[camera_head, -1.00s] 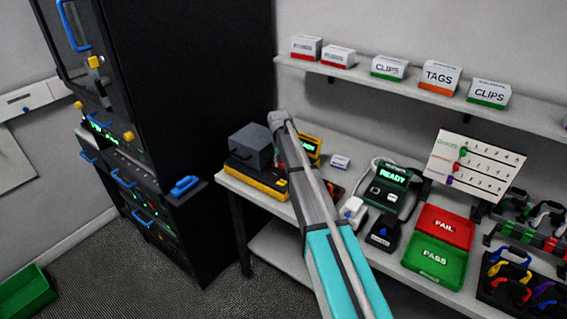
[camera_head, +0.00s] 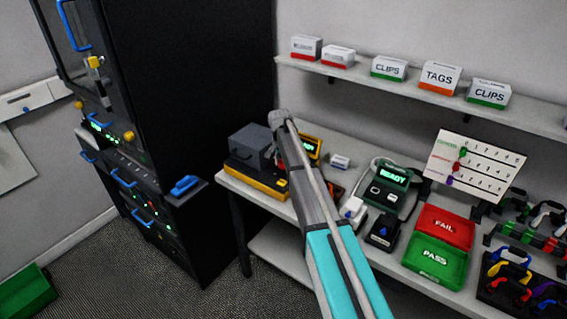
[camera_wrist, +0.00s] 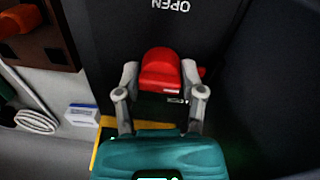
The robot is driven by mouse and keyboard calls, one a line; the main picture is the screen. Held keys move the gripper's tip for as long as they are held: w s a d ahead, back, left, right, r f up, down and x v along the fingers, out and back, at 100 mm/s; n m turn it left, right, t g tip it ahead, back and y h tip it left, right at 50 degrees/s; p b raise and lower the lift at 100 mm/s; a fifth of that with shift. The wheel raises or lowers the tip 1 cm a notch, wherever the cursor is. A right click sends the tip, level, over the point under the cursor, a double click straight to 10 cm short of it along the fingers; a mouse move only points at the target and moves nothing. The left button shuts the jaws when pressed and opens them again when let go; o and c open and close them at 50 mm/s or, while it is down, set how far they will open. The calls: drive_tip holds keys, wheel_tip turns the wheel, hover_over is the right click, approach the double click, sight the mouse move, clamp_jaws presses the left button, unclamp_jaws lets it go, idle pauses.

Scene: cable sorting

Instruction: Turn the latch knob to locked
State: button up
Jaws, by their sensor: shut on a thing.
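The red latch knob (camera_wrist: 160,62) is in the middle of the wrist view, on a dark panel with the label OPEN above it, upside down in this view. My gripper (camera_wrist: 161,74) has its two grey fingers on either side of the knob and is shut on it. In the head view my arm hides the gripper and the knob. The arm reaches over the bench near a dark grey box (camera_head: 251,146) on a yellow base. The knob's exact angle is hard to tell.
A black cabinet (camera_head: 205,120) with blue handles stands at the left. On the bench (camera_head: 335,146) are a READY device (camera_head: 388,182), a red FAIL tray (camera_head: 446,226) and a green PASS tray (camera_head: 436,257). A shelf (camera_head: 420,86) holds small boxes above.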

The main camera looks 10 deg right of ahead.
drive_tip(key=shift+a, duration=0.1)
drive_tip(key=o, duration=1.1)
drive_tip(key=shift+n, duration=0.4)
